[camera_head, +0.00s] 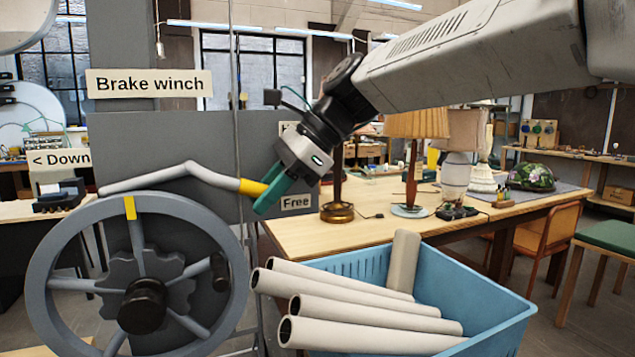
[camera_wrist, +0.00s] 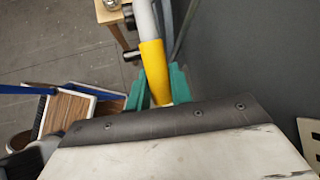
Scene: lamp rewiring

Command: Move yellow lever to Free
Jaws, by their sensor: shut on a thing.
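The lever is a bent grey bar (camera_head: 190,172) with a yellow grip (camera_head: 252,187) at its right end, above the grey brake winch wheel (camera_head: 50,240). My gripper (camera_head: 268,190) has green fingers and is shut on the yellow grip's end. In the wrist view the yellow grip (camera_wrist: 153,66) runs between the green fingers (camera_wrist: 158,95). The "Free" label (camera_head: 295,202) is just right of the fingers. Another label (camera_head: 286,128) above it is mostly hidden by my gripper.
A blue crate (camera_head: 490,330) with several grey tubes stands at the lower right. A wooden table (camera_head: 330,238) with lamps is behind it. A thin vertical cable (camera_head: 236,80) passes close to the lever. A dark grey panel (camera_head: 150,140) stands behind the lever.

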